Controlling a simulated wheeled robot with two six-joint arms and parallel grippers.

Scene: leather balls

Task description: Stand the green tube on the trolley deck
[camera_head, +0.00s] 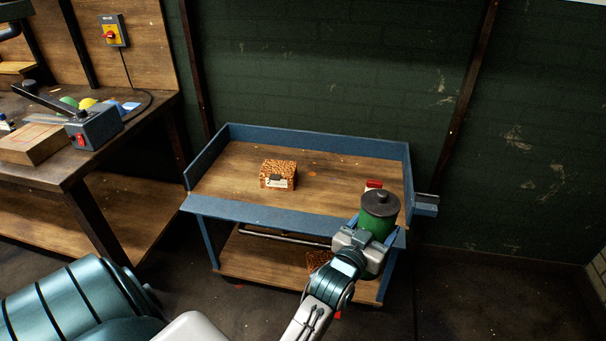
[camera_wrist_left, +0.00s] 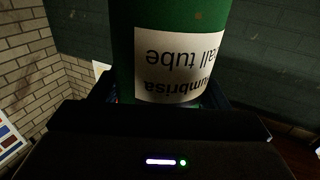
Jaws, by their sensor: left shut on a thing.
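The green tube (camera_head: 378,215) has a dark lid and is upright in my left gripper (camera_head: 367,243), near the trolley's front right corner in the head view. In the left wrist view the green tube (camera_wrist_left: 180,45) fills the upper middle, its white label reading upside down. My left gripper is shut on it. The trolley deck (camera_head: 235,180) is wooden with blue rims. The tube hides part of the deck's right front; I cannot tell whether it touches the deck. My right gripper is not in view.
A small patterned box (camera_head: 278,174) sits mid-deck. A red and white item (camera_head: 373,185) is on the deck just behind the tube. The deck's left and back are clear. A workbench (camera_head: 60,170) with a grey device (camera_head: 93,127) stands at left.

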